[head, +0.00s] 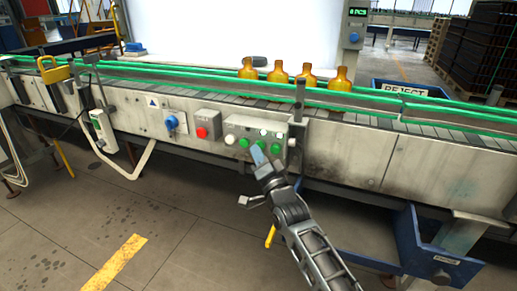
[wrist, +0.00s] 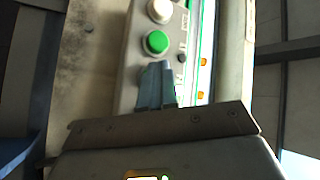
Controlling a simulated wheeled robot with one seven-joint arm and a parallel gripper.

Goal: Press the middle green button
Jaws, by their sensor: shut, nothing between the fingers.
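The button panel (head: 235,127) is a grey box on the conveyor's front side, with a row of green buttons. The middle green button (head: 260,144) shows just above my gripper's tip in the head view. A green button stands on each side of it, left (head: 243,142) and right (head: 275,148). My gripper (head: 257,153) is shut and empty, its fingertips in front of the panel at the middle button. In the wrist view, the fingertips (wrist: 156,82) lie just below one green button (wrist: 156,42) and hide the panel behind them. I cannot tell whether they touch a button.
A white button (head: 230,139) sits at the row's left end. A red button box (head: 207,125) and a blue switch (head: 172,122) are further left. Several amber bottles (head: 278,74) stand on the conveyor above. A blue bin (head: 430,250) is at lower right.

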